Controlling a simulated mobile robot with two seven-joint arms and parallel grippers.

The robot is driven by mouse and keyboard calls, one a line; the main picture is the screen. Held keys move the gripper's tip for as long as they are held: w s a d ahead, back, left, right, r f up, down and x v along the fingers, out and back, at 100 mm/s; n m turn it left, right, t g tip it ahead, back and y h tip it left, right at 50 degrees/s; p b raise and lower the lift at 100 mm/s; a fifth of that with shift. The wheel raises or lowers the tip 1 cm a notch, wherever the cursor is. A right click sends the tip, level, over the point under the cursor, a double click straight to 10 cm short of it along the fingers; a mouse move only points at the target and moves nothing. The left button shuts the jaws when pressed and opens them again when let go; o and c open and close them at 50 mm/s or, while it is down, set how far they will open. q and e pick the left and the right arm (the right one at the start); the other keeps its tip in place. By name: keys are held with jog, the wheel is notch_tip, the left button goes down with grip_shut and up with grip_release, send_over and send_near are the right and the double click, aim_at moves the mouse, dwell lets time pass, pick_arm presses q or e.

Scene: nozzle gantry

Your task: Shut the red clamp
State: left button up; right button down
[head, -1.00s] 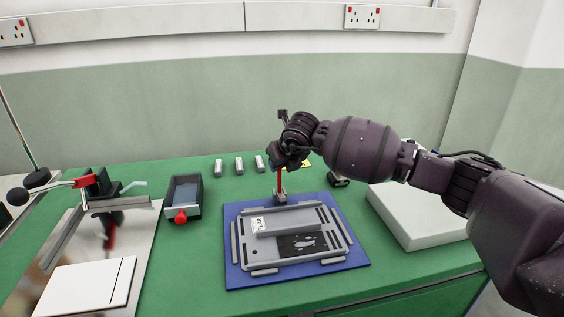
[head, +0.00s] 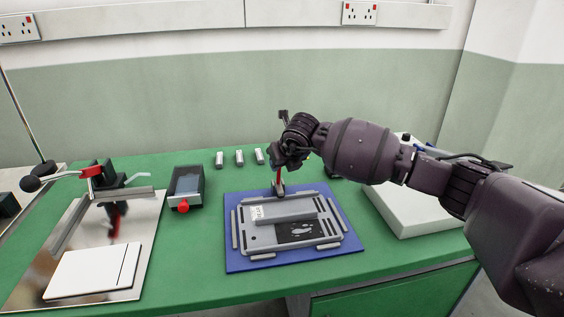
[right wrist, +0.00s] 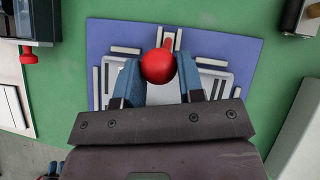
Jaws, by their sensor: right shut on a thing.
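The red clamp stands at the back edge of a blue board, with its red handle (head: 278,178) roughly upright over a small grey base (head: 279,189). My right gripper (head: 279,164) is over the top of the handle and hides it in the head view. In the right wrist view the handle's red ball knob (right wrist: 158,66) sits between the two blue-grey fingers, and the gripper is shut on it. A grey frame with a flat bar (head: 285,211) lies on the blue board (head: 236,262) in front of the clamp. My left gripper is not in view.
A dark box with a red knob (head: 183,206) and several small grey blocks (head: 239,158) are behind. A pale slab (head: 405,213) is at right.

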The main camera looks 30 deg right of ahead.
jog(key=shift+s+a+f, duration=0.2)
jog(key=shift+a+f, duration=0.05)
jog(key=shift+f, duration=0.4)
jog(key=c, duration=0.8)
grip_release()
jog(key=shift+w+r, duration=0.1)
jog(key=shift+o, duration=0.2)
jog(key=shift+r, duration=0.15)
jog(key=shift+d+r, duration=0.1)
jog(key=p+v, duration=0.1)
jog(key=v, duration=0.9)
jog(key=shift+r, duration=0.3)
